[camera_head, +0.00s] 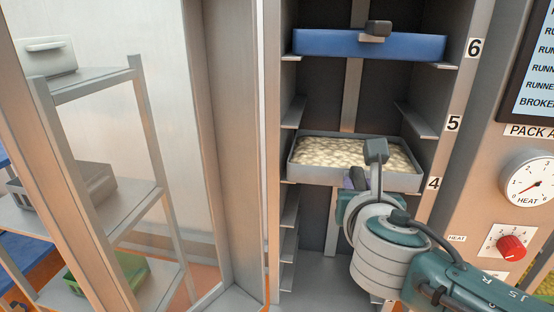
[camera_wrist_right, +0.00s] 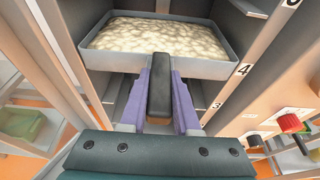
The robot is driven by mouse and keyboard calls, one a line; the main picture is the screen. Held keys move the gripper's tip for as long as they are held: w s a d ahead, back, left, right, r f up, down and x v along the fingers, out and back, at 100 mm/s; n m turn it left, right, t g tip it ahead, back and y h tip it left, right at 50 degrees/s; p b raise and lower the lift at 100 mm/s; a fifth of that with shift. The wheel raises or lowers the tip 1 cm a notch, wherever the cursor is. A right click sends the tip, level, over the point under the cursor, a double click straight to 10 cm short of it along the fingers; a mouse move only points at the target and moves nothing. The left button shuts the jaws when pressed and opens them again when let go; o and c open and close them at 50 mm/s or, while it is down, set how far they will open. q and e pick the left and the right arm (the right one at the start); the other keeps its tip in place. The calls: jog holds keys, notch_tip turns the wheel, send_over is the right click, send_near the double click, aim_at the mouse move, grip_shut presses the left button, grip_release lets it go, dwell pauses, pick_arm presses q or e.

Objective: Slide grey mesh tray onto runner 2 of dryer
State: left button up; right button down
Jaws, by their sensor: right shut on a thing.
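A grey tray (camera_head: 295,172) filled with pale, lumpy pieces is inside the dryer, level with the label 4. It also shows in the right wrist view (camera_wrist_right: 210,69). My right gripper (camera_wrist_right: 160,100) is in front of the tray, its purple fingers shut on the tray's dark handle (camera_wrist_right: 158,75). In the head view my gripper (camera_head: 356,182) is partly hidden behind its own wrist. Mesh in this tray's floor cannot be seen under the load. Runner 2 is hidden by my right arm. My left gripper is out of view.
A blue tray (camera_head: 335,43) sits above, near label 6. The runner at label 5 (camera_head: 415,122) is bare. Left of the dryer, a rack (camera_head: 110,82) holds a grey tray (camera_head: 95,184) and a green tray (camera_head: 75,280). A control panel (camera_head: 480,225) with knobs is at the right.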

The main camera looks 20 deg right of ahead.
jog(key=shift+r, duration=0.1)
jog(key=shift+s+a, duration=0.15)
jog(key=s+a+p, duration=0.2)
jog(key=s+a, duration=0.2)
jog(key=s, duration=0.3)
jog(key=s+a+p, duration=0.2)
jog(key=s+a, duration=0.2)
jog(key=s, duration=0.3)
jog(key=shift+a, duration=0.25)
